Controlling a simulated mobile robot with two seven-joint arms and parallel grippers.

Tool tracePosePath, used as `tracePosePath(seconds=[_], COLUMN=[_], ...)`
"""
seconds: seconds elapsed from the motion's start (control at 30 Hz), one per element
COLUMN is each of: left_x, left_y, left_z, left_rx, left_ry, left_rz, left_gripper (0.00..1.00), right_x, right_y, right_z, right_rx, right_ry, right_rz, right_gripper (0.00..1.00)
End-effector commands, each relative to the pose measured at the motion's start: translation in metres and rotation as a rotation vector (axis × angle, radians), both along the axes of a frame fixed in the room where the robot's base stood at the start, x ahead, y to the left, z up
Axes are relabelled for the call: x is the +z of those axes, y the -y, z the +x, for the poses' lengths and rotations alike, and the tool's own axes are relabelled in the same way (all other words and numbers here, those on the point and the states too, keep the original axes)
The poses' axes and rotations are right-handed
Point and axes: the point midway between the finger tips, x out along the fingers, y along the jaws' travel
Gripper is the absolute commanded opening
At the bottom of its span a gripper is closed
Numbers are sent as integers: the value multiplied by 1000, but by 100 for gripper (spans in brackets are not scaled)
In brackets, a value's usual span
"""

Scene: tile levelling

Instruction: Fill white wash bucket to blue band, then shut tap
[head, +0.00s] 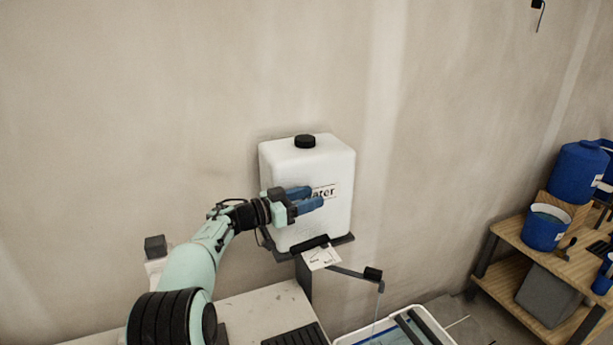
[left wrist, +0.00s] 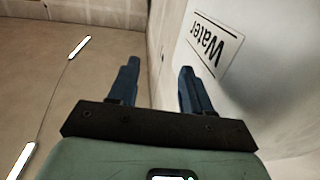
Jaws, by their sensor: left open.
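The white water container (head: 300,165) with a black cap stands against the wall; its "Water" label also shows in the left wrist view (left wrist: 214,42). Below it are a white card (head: 322,257) and a dark bar with a black block (head: 373,273), apparently the tap, though which part is its handle is unclear. My left gripper (head: 314,197) is open and empty in front of the label. My right gripper is out of view.
A pale bench (head: 265,308) with a dark ribbed mat (head: 297,336) lies below the container. At right, a wooden shelf (head: 508,228) holds a blue bucket (head: 541,232), with a blue drum (head: 577,172) behind it. The wall is close behind the container.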

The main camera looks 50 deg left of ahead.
Motion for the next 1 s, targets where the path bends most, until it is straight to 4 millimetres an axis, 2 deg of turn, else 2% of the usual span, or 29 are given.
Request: tracePosePath(seconds=[0.03,0.1,0.3,0.67,0.77,0.8,0.83,1.0], left_x=[16,29,52,56,56,57,58,74], left_y=[0,0,0,0,2,5,8,46], left_z=[1,1,1,0,1,2,4,17], left_rx=[0,1,0,1,-4,-12,-21,-127], left_ry=[7,5,2,0,6,14,27,172], left_rz=[3,3,1,0,-10,-25,-45,-294], left_gripper=[49,49,49,49,20,7,0,0], right_x=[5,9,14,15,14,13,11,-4], right_y=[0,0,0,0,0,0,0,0], right_z=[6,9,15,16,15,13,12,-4], right_rx=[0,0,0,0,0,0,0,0], right_ry=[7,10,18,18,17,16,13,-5], right_rz=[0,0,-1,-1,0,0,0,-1], right_gripper=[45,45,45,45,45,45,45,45])
